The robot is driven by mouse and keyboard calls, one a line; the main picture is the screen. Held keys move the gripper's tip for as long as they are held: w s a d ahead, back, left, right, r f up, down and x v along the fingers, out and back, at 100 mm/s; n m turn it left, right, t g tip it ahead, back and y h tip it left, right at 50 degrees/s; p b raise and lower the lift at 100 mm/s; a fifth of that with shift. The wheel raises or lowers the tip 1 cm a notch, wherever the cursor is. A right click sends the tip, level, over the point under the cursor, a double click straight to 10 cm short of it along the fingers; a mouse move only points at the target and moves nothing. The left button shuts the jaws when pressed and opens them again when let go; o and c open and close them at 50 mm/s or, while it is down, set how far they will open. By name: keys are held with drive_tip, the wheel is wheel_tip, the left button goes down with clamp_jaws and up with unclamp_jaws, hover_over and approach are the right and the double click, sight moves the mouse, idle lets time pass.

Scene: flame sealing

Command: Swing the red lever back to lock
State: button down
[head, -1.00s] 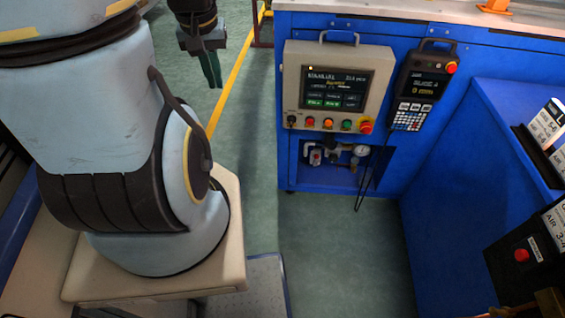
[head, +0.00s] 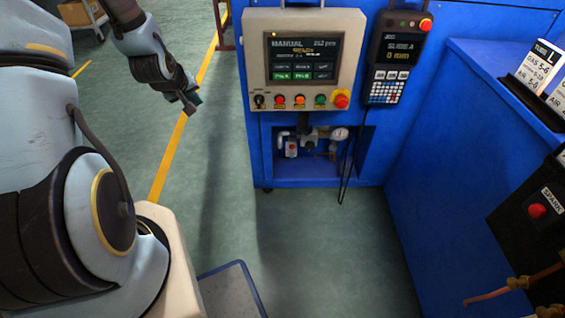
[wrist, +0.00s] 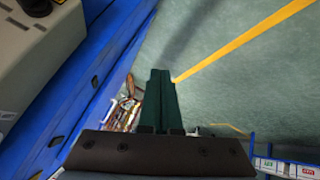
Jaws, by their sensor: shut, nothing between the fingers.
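My gripper (head: 193,101) hangs in the air left of the control panel, over the open floor. In the wrist view its green fingers (wrist: 160,76) are together with nothing between them. No red lever shows clearly. A small red-and-white part (head: 291,148) sits in the recess of the blue cabinet, below the panel. It is too small to tell whether it is the lever. My gripper is up and left of it, apart from it. In the wrist view, the recess is not clearly visible.
The control panel (head: 258,60) and a handheld pendant (head: 386,62) are on the blue cabinet (head: 222,0). A pressure gauge (head: 340,134) and dark hanging cable (head: 345,175) are at the recess. A black box with a red button (head: 537,211) stands right.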

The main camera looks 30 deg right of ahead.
drive_tip(key=s+d+f+n+t+h+b, duration=0.2)
drive_tip(key=d+f+b, duration=0.4)
drive_tip(key=f, duration=0.6)
drive_tip(key=s+d+f+n+t+h+b, duration=0.2)
drive_tip(key=d+f+b, duration=0.4)
drive_tip(key=f, duration=0.6)
drive_tip(key=s+d+f+n+t+h+b, duration=0.2)
drive_tip(key=d+f+n+h+b, duration=0.2)
drive_tip(key=f, duration=0.8)
drive_tip(key=d+n+b, duration=0.1)
drive_tip(key=d+b, duration=0.1)
drive_tip(key=b, duration=0.1)
drive_tip(key=shift+s+n+t+b, duration=0.25)
drive_tip(key=shift+n+t+b, duration=0.1)
drive_tip(key=shift+n+t, duration=0.05)
drive_tip(key=shift+w+d, duration=0.1)
drive_tip(key=shift+d, duration=0.05)
drive_tip(key=w+d+b, duration=0.4)
drive_tip(key=w+d, duration=0.3)
drive_tip(key=d, duration=0.3)
drive_tip(key=shift+d+r, duration=0.2)
drive_tip(key=shift+d, duration=0.15)
drive_tip(key=shift+d+r, duration=0.1)
